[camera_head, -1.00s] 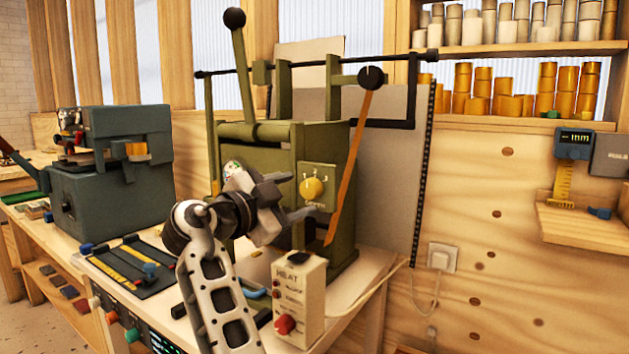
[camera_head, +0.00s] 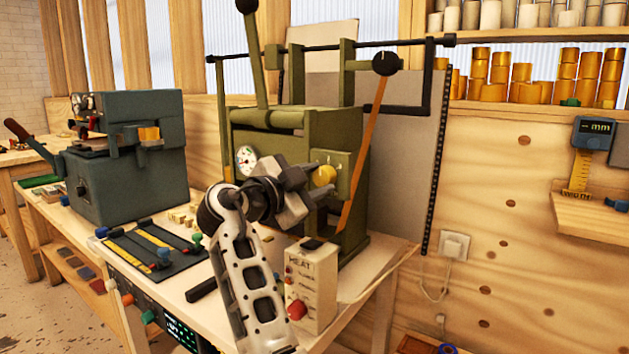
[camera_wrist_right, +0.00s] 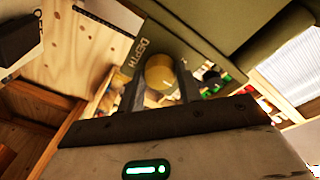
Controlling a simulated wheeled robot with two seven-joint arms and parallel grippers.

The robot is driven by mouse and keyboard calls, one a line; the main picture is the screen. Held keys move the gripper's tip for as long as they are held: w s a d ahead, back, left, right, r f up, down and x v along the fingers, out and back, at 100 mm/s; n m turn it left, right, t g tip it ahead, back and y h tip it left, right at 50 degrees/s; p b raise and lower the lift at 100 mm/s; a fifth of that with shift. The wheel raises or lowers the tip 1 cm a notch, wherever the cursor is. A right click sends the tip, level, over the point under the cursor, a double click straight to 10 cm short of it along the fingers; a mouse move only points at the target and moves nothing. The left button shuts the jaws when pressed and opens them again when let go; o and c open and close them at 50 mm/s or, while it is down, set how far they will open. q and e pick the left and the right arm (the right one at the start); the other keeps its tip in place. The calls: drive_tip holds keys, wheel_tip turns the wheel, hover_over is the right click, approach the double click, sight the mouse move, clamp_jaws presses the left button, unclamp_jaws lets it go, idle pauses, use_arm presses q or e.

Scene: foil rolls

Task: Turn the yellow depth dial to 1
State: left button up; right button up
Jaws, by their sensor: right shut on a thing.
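The yellow depth dial (camera_head: 325,175) sits on a small olive plate on the front of the green press (camera_head: 350,140). My right gripper (camera_head: 322,181) reaches up to it from the lower left and is shut on the dial. In the right wrist view the dial (camera_wrist_right: 160,72) lies between the two fingers, beside the word DEPTH on the plate. The plate's scale marks and the dial's pointer are too small or covered to read. My left gripper is not in view.
An orange lever (camera_head: 364,150) hangs just right of the dial. A grey machine (camera_head: 130,170) stands at left. A round gauge (camera_head: 246,160) is left of the gripper.

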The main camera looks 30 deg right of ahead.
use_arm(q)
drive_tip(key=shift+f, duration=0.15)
use_arm(e)
drive_tip(key=shift+f+n, duration=0.1)
drive_tip(key=shift+n, duration=0.2)
drive_tip(key=n+b, duration=0.1)
drive_tip(key=n, duration=0.3)
drive_tip(key=shift+b, duration=0.3)
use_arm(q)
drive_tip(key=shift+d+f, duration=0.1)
use_arm(e)
drive_tip(key=n, duration=0.5)
drive_tip(key=shift+s+n+t+h, duration=0.1)
drive_tip(key=shift+n+t+h, duration=0.2)
drive_tip(key=shift+t, duration=0.1)
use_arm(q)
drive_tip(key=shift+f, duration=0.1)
use_arm(e)
drive_tip(key=o, duration=1)
